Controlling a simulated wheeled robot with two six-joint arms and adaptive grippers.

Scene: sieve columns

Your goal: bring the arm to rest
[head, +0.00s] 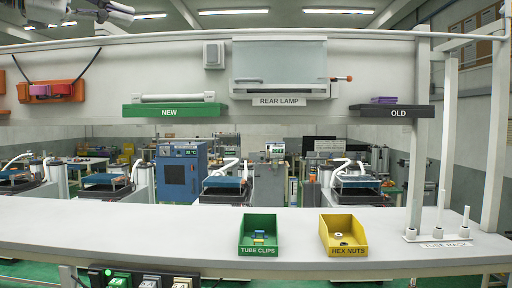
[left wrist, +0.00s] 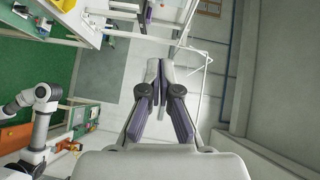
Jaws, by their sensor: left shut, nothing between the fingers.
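My left gripper (head: 116,10) shows at the top left edge of the head view, high above the shelf and partly cut off by the frame. In the left wrist view the same gripper (left wrist: 160,72) has its fingers together with nothing between them. It is in free air, apart from the bench and shelf. A white jointed arm shows at the left of the left wrist view, and no gripper on it can be made out. My right gripper is not seen in the head view.
The white bench (head: 170,235) carries a green tube clips bin (head: 258,248) and a yellow hex nuts bin (head: 344,249). Upright pegs stand on the tube rack (head: 447,244) at right. Above are a green NEW shelf (head: 205,110), a dark OLD shelf (head: 365,111) and the rear lamp panel (head: 279,60).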

